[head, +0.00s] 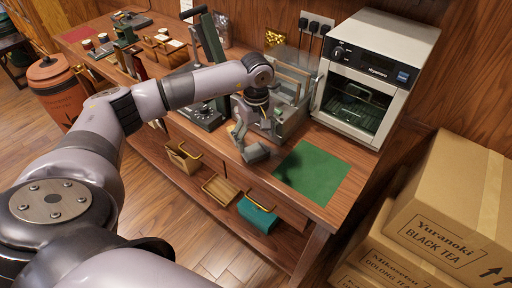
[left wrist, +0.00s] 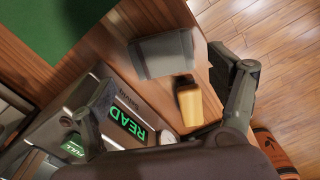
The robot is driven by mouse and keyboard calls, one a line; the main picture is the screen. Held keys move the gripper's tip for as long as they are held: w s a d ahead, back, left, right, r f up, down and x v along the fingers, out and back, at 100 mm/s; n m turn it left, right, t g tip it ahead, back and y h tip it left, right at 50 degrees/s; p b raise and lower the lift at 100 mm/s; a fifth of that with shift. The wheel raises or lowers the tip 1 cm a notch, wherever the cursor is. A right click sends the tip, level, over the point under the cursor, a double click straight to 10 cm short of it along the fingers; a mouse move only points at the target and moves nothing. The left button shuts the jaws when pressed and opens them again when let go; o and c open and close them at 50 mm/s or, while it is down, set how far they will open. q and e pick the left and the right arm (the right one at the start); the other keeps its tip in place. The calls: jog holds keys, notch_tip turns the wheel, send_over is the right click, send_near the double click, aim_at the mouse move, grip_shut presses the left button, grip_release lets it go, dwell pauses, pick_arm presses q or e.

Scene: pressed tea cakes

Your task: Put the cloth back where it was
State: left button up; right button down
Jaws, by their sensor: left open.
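A grey piece that looks like the folded cloth (head: 257,153) lies near the front edge of the wooden counter, left of the green mat (head: 312,172). It also shows in the left wrist view (left wrist: 163,54), lying apart from both fingers. My left gripper (head: 254,128) is above the counter in front of the grey machine, just behind the cloth. In the left wrist view its fingers (left wrist: 160,95) are spread wide, with nothing held between them. A blurred yellow-tan object (left wrist: 188,101) shows beside the cloth. My right gripper is not in view.
A grey machine (left wrist: 110,115) with green lit displays stands close to my left gripper. A white oven (head: 375,75) stands at the back right. Cardboard boxes (head: 445,210) are stacked at the right. Drawers (head: 220,190) below the counter stand open. The green mat is bare.

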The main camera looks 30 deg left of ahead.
aim_at(256, 150)
pick_arm(q)
notch_tip(256, 150, up, 7)
jog(key=b, duration=0.1)
jog(key=shift+r, duration=0.15)
dwell(0.4)
